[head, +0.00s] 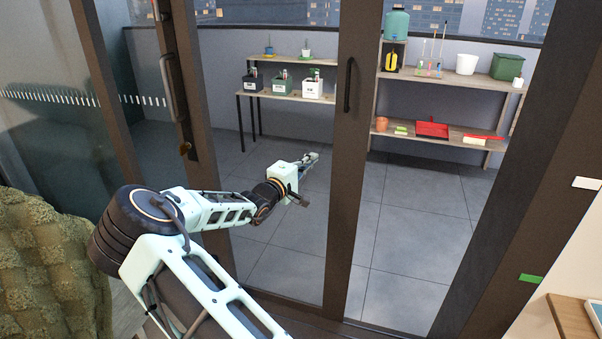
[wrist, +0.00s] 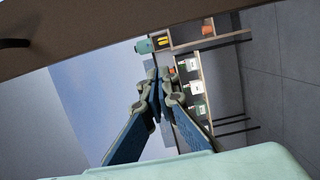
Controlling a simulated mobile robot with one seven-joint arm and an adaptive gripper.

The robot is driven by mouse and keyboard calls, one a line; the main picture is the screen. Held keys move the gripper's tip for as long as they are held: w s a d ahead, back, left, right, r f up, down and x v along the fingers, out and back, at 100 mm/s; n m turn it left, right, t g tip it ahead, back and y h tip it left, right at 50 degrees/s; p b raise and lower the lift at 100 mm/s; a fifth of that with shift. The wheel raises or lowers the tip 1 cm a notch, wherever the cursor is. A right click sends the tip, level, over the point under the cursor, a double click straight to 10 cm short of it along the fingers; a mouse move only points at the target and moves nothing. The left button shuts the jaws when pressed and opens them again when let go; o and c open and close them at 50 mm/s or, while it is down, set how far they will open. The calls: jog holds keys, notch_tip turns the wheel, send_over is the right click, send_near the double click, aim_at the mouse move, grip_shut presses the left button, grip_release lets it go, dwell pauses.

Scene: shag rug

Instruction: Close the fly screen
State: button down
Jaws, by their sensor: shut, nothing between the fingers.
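The fly screen appears to be the dark-framed sliding panel in the middle of the head view, with its right stile (head: 346,180) upright. A slim black vertical handle (head: 348,85) is on that stile. To the right of the stile is a gap up to the dark door jamb (head: 545,165). My gripper (head: 312,158) is shut and empty, left of the stile and below the handle, not seen touching either. In the wrist view, my gripper (wrist: 157,75) points toward the balcony shelves, and a dark frame bar (wrist: 110,35) crosses the top left.
Another dark door frame with a long handle (head: 172,88) stands at the left. A green quilted chair (head: 45,260) is at the lower left. Beyond the doorway are shelves with pots (head: 445,85) and a clear tiled floor. A wooden table corner (head: 572,318) is at the lower right.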

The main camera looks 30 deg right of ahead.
aim_at(329, 158)
jog(key=shift+s+d+b, duration=0.45)
jog(key=shift+s+d, duration=0.85)
jog(key=shift+s, duration=0.15)
jog(key=shift+d, duration=0.1)
